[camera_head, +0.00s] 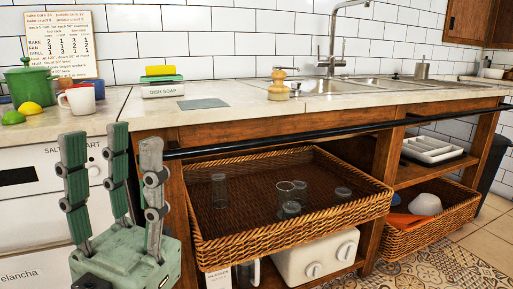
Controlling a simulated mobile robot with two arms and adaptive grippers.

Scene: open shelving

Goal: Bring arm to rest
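My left gripper (112,140) stands at the lower left with its green and grey fingers pointing up. The fingers are spread apart with nothing between them. It is in front of the white cabinet fronts, left of the wicker tray. My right gripper is not in view. The task names no object.
A wicker tray (285,228) holding several glasses juts out under the counter (226,117), close to my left gripper's right side. A dark rail (330,137) runs along the counter's front. A second wicker basket (447,218) sits lower right. Patterned floor (430,268) is clear.

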